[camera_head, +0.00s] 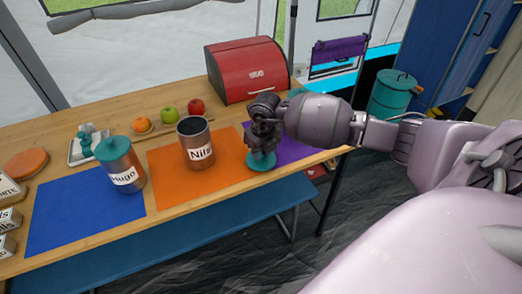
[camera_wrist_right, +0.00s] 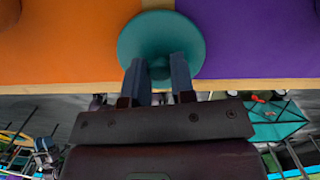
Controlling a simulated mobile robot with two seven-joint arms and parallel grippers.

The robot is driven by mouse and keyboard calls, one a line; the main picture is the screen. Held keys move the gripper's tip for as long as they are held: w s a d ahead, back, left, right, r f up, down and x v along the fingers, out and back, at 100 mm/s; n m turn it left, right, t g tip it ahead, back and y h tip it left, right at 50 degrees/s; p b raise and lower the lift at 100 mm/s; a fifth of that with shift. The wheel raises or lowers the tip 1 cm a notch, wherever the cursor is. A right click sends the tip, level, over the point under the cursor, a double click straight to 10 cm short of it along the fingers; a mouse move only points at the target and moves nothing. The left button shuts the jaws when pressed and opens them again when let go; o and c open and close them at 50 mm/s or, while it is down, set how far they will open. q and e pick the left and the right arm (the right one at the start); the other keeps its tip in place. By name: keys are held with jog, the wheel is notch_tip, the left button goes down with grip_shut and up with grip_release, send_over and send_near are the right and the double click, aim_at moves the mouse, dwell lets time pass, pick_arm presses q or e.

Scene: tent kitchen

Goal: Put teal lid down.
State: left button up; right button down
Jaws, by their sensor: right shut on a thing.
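My right gripper (camera_head: 262,147) is shut on the knob of a teal lid (camera_head: 262,162), near the table's front edge where the orange mat (camera_head: 225,178) meets the purple mat (camera_head: 295,151). In the right wrist view, the round teal lid (camera_wrist_right: 160,30) sits between the fingertips (camera_wrist_right: 160,68) and overlaps both mats. I cannot tell whether it touches the surface. The Nils canister (camera_head: 198,156) stands open on the orange mat, left of the gripper. The Hugo canister (camera_head: 127,178) wears a teal lid on the blue mat (camera_head: 80,216). My left gripper is out of view.
A red bread box (camera_head: 245,75) stands at the back, with apples and an orange (camera_head: 143,124) left of it. A small tray (camera_head: 88,148) and an orange disc (camera_head: 27,162) lie at left. A blue bench (camera_head: 190,240) runs along the table front.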

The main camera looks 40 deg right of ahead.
jog(key=c, duration=1)
grip_release()
jog(key=shift+f, duration=0.1)
jog(key=shift+o, duration=0.2)
